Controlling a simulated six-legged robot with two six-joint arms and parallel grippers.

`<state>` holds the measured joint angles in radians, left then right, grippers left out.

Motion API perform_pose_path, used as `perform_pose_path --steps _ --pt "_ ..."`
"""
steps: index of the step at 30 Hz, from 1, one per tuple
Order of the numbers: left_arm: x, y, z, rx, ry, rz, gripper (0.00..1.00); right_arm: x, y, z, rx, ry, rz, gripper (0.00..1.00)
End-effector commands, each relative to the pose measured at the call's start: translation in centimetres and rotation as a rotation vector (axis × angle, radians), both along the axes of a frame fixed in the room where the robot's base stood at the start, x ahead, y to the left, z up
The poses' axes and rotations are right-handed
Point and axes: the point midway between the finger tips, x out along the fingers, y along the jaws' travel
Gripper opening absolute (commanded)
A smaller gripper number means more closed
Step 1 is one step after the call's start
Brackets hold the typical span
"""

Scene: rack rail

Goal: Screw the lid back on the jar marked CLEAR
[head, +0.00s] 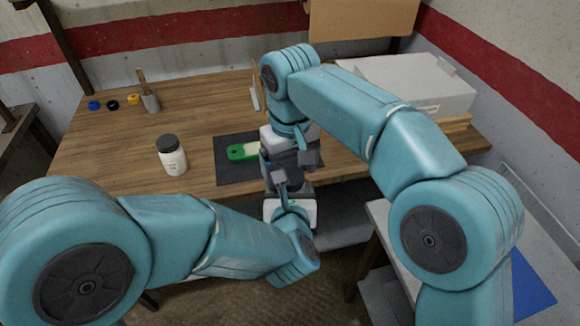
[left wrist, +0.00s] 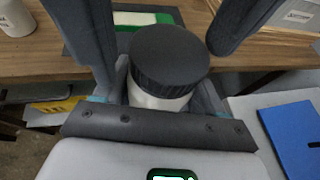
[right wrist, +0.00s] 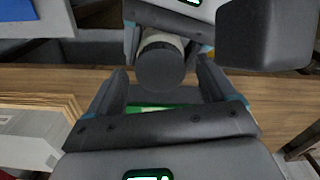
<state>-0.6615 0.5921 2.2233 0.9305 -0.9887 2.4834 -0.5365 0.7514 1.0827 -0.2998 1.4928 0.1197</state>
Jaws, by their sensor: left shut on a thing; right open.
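A white jar (left wrist: 165,98) with a dark ribbed lid (left wrist: 170,55) on top is between the fingers of my left gripper (left wrist: 165,95), which is shut on its body. I cannot tell whether the lid is tight. In the right wrist view the dark lid (right wrist: 161,68) faces the camera. My right gripper (right wrist: 162,85) is open, with its fingers on either side of the lid and seemingly apart from it. In the head view the two grippers meet near the table's front edge and my arms mostly hide the held jar. Its label is hidden.
Another white jar (head: 173,162) with a dark lid stands on the wooden table (head: 210,100); its label is too small to read. A green object (head: 241,152) lies on a dark mat (head: 229,177). Small coloured rings (head: 133,99) and a holder (head: 150,101) stand behind. A white box (head: 420,80) is at right.

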Motion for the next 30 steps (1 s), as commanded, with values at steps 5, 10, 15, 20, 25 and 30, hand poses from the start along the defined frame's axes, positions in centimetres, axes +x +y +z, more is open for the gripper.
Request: perform_pose_path --steps 5,10,15,20,25,30 --pt "0.0 0.0 0.1 -0.001 -0.003 0.0 0.0 0.1 0.1 2.5 0.003 -0.004 0.0 0.85" --pt "0.0 0.0 0.1 -0.001 -0.003 0.0 0.0 0.0 0.0 4.1 0.002 -0.002 0.0 0.85" --pt "0.0 0.0 0.1 -0.001 -0.003 0.0 0.0 0.0 0.0 4.2 0.0 0.0 0.001 0.85" --pt "0.0 0.0 0.1 -0.001 -0.003 0.0 0.0 0.0 0.0 4.3 0.0 -0.001 0.006 0.8" --pt "0.0 0.0 0.1 -0.001 -0.003 0.0 0.0 0.2 0.1 6.3 0.002 -0.005 0.09 0.8" --pt "0.0 0.0 0.1 -0.001 -0.003 0.0 0.0 0.0 0.1 7.6 0.001 -0.002 0.157 0.8"
